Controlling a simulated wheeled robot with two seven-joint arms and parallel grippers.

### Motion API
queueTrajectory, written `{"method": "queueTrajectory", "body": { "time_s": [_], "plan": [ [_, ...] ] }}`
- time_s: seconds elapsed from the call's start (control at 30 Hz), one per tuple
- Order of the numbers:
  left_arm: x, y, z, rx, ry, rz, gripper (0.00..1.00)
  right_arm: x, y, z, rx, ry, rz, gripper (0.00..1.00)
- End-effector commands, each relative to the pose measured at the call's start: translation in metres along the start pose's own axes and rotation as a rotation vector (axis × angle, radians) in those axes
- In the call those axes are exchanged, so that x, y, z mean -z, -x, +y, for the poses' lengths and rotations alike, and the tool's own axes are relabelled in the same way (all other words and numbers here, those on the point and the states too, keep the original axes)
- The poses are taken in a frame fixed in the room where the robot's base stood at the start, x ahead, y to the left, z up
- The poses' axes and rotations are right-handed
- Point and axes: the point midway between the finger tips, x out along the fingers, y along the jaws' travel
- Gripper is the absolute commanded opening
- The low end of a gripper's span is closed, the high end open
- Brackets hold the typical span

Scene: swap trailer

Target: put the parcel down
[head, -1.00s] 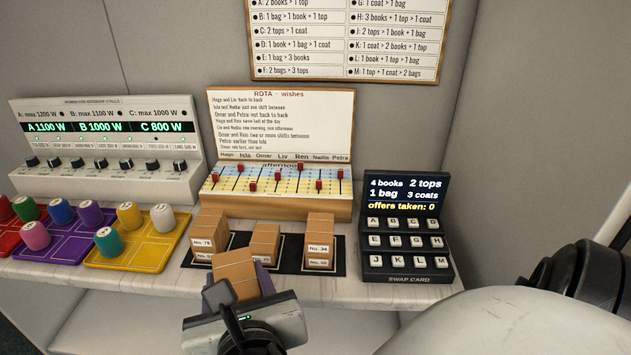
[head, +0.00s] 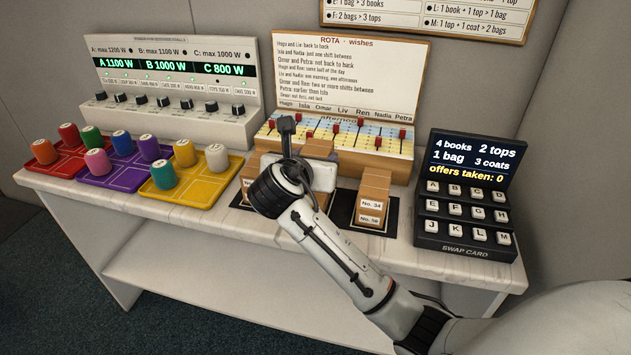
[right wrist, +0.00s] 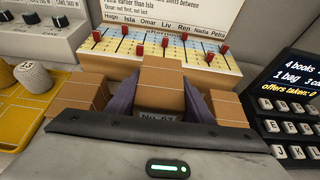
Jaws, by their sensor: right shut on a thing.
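My right gripper (head: 312,172) is shut on a brown cardboard parcel (head: 318,148) above the middle of a black mat (head: 393,218). In the right wrist view the held parcel (right wrist: 158,78) sits upright between the two purple-grey fingers, its label partly covered by the gripper body. Its underside is hidden, so I cannot tell whether it touches anything below. A parcel stack (head: 374,185) labelled No. 34 and No. 58 stands to the right of it. Another stack (head: 249,172) stands to the left, mostly behind my arm. My left gripper is out of view.
The rota board (head: 350,80) with red sliders stands close behind the parcels. The swap card keypad (head: 465,205) is at the right. Yellow (head: 195,192), purple and red trays with coloured spools are at the left. The shelf's front edge lies just before the mat.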

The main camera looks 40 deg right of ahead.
Motion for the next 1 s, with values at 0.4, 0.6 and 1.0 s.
{"method": "queueTrajectory", "body": {
  "time_s": [0.4, 0.6, 1.0],
  "plan": [
    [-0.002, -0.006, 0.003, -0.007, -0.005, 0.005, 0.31, 0.049, -0.020, 0.000, 0.000, 0.000, -0.002, 0.21],
    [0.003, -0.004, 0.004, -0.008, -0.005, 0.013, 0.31, 0.048, -0.020, 0.000, -0.001, -0.001, -0.004, 0.21],
    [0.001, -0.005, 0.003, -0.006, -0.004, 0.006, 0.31, 0.051, -0.021, 0.000, -0.001, 0.000, -0.002, 0.65]
  ]
}}
